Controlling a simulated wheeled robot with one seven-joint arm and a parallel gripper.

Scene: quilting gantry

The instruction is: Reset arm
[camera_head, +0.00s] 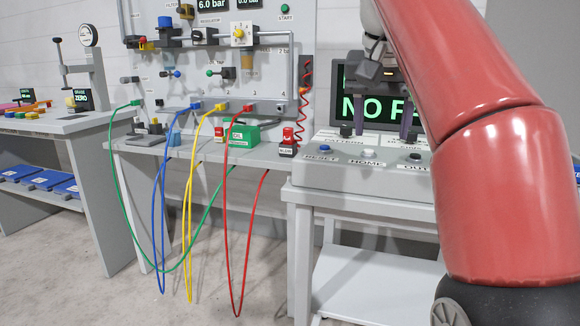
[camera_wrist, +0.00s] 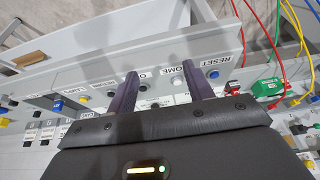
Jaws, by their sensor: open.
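My gripper (camera_head: 383,128) is open and empty, fingers pointing down in front of the screen, over the back of the grey control panel (camera_head: 350,178). In the wrist view the two dark purple fingers of my gripper (camera_wrist: 160,70) are spread apart over the panel. The panel's front row has a blue RESET button (camera_head: 325,148), a white HOME button (camera_head: 369,152) and a dark OUT button (camera_head: 415,156). In the wrist view the RESET button (camera_wrist: 213,74) lies just right of the right finger, and the HOME button (camera_wrist: 178,82) lies between the fingers.
A screen (camera_head: 352,108) with green letters stands behind the panel, partly hidden by my arm. Left of it is a pneumatic board with gauges, valves and green, blue, yellow and red hoses (camera_head: 228,265) hanging in loops. A green oil box (camera_head: 240,135) stands on its shelf.

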